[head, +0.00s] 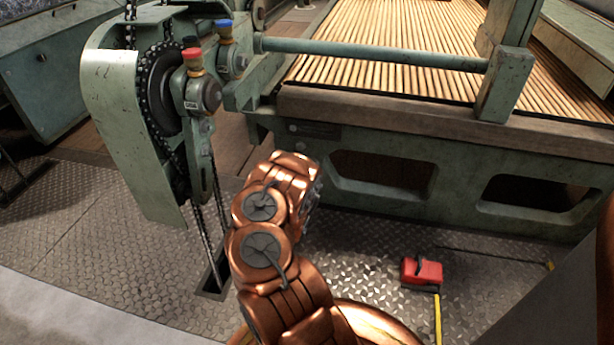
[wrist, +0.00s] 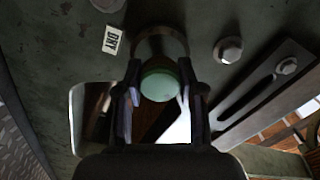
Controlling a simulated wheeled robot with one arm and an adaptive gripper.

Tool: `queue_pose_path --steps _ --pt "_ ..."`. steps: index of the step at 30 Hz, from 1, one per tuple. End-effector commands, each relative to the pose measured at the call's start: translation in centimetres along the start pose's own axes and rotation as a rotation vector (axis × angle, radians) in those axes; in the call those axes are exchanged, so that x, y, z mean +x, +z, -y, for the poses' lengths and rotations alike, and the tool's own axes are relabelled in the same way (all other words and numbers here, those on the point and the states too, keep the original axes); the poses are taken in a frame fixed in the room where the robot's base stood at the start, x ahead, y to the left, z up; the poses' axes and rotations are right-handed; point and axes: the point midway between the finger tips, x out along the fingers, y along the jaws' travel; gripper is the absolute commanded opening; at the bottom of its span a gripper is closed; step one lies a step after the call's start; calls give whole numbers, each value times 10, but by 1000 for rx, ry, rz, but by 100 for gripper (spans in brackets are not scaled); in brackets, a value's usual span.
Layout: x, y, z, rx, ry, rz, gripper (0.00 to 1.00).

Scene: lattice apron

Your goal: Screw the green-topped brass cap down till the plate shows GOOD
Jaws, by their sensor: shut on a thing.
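In the wrist view the green-topped cap (wrist: 160,86) sits between the two fingers of my gripper (wrist: 160,96), which is shut on its sides. A round dark housing (wrist: 160,42) shows just beyond the cap. A small white plate (wrist: 112,40) beside it, up and to the left, reads DRY. The cap's brass sides are mostly hidden by its top and the fingers. In the head view the green-topped cap, its plate and my fingers are hidden behind my copper arm.
A red-topped brass cap (head: 193,58) and a blue-topped one (head: 224,32) stand on the machine by the chain wheel (head: 165,88). A small plate (head: 191,105) below the red one appears to read GOOD. A red tape measure (head: 421,271) lies on the floor.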

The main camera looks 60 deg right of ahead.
Motion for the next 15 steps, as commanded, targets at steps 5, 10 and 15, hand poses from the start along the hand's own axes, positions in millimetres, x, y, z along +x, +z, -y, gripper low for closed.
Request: queue_pose_path --steps 5,10,15 --pt "-1 4 1 0 -2 10 3" --pt "-1 4 1 -1 -2 9 48" --pt "0 2 0 -1 -1 5 64"
